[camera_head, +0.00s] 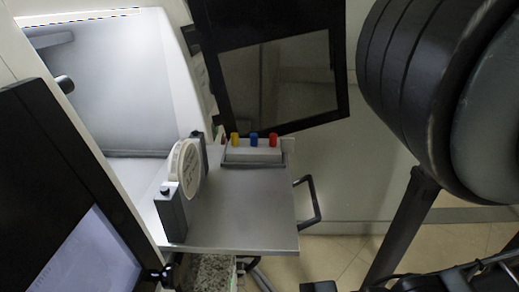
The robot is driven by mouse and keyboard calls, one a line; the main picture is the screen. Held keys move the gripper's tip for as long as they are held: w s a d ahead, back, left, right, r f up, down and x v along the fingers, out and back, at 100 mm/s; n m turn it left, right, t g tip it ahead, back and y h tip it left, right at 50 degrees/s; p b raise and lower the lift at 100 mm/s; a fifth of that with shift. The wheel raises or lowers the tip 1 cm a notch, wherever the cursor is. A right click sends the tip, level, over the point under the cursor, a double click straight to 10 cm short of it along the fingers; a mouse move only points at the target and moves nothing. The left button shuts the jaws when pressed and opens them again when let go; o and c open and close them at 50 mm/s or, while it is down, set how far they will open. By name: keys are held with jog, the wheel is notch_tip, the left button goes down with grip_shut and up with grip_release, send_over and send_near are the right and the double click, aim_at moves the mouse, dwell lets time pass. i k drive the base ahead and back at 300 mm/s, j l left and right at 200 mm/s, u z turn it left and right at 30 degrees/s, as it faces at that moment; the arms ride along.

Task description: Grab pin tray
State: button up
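A small white tray (252,155) with a yellow, a blue and a red pin standing along its top sits at the back of a grey metal shelf (240,210). It appears to rest in a dark low frame. The tray is upright and nothing of mine touches it. My gripper is not in view. A large dark rounded arm part, likely mine, fills the upper right, well to the right of the tray.
A white disc (185,170) stands between dark blocks left of the tray. A black handle (313,205) sticks out from the shelf's right side. A black-framed panel (280,80) is behind the tray. A dark screen (75,200) stands at lower left. The shelf's front is bare.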

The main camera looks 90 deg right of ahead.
aim_at(244, 152)
jog(key=k+l+u, duration=0.35)
jog(key=k, duration=0.2)
jog(key=k+l+u, duration=0.35)
jog(key=k, duration=0.2)
jog(key=k+u, duration=0.35)
jog(key=k, duration=0.25)
